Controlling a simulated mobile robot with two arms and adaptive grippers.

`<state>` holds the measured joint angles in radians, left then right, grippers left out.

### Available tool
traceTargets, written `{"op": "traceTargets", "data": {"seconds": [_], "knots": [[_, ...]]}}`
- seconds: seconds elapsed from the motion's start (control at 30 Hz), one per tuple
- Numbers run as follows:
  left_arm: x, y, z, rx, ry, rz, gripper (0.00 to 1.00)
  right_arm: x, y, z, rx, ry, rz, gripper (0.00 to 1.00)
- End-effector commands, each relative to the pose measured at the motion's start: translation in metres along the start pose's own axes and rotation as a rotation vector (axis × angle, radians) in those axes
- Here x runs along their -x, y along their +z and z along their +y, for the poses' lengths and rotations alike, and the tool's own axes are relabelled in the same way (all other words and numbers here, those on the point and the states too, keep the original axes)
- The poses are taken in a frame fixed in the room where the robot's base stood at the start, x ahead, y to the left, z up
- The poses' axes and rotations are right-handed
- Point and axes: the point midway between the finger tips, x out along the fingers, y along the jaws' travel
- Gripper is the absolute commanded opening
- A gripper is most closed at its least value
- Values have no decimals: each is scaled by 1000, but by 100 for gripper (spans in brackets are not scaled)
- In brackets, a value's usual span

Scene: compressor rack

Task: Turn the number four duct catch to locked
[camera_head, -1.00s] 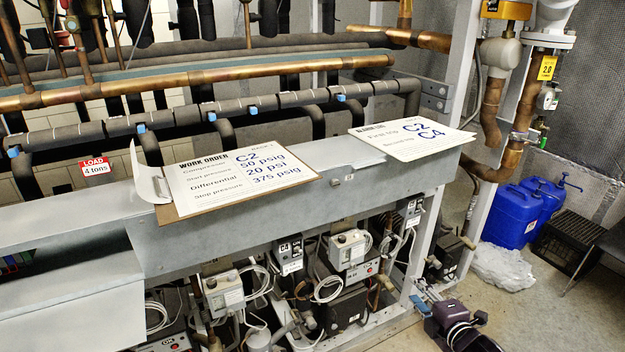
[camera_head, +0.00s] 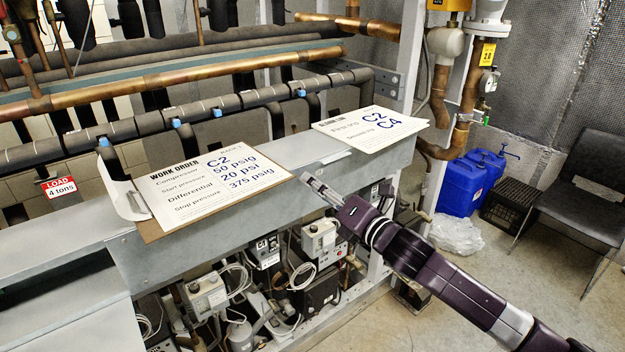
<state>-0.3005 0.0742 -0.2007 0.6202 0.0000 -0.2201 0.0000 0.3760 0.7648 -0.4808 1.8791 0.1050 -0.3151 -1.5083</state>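The grey duct (camera_head: 205,222) runs across the rack below the pipes, with a work order clipboard and a sheet on top. My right gripper (camera_head: 308,179) reaches in from the lower right. Its fingertips are in front of the duct's front face, near its upper edge, between the clipboard and the sheet. Its fingers look close together, but whether they are open or shut is unclear. Whether they touch the duct is also unclear. No duct catch can be made out; the gripper covers part of the duct face. My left gripper is not in view.
The work order clipboard (camera_head: 190,190) and the alarm log sheet (camera_head: 355,126) lie on the duct. Compressor boxes and cables, including a C4 box (camera_head: 265,250), sit below it. Blue jugs (camera_head: 463,187), a black crate (camera_head: 508,210) and a chair (camera_head: 590,190) stand at right on open floor.

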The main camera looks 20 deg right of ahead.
Motion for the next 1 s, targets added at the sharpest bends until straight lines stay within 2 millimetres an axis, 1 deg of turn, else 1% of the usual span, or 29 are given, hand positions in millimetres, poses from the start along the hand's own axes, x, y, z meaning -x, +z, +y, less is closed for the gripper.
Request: {"op": "traceTargets", "data": {"seconds": [0.03, 0.17, 0.43, 0.47, 0.7, 0.77, 1.0], "knots": [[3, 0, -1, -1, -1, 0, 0, -5, 1, 2, -1, 1, 0, 33], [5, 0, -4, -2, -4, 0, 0, -13, 0, 1, -1, 1, 1, 33], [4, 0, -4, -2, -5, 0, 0, -14, -1, 0, 1, 1, 1, 33], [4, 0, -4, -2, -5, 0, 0, -14, -1, 0, 0, 1, 1, 32], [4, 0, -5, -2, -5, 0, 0, -14, -1, 0, 0, 0, 1, 5], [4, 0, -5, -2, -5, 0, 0, -14, -1, 0, 0, 0, 1, 0], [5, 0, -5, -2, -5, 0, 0, -14, -1, 0, -8, 0, 1, 0]]}}
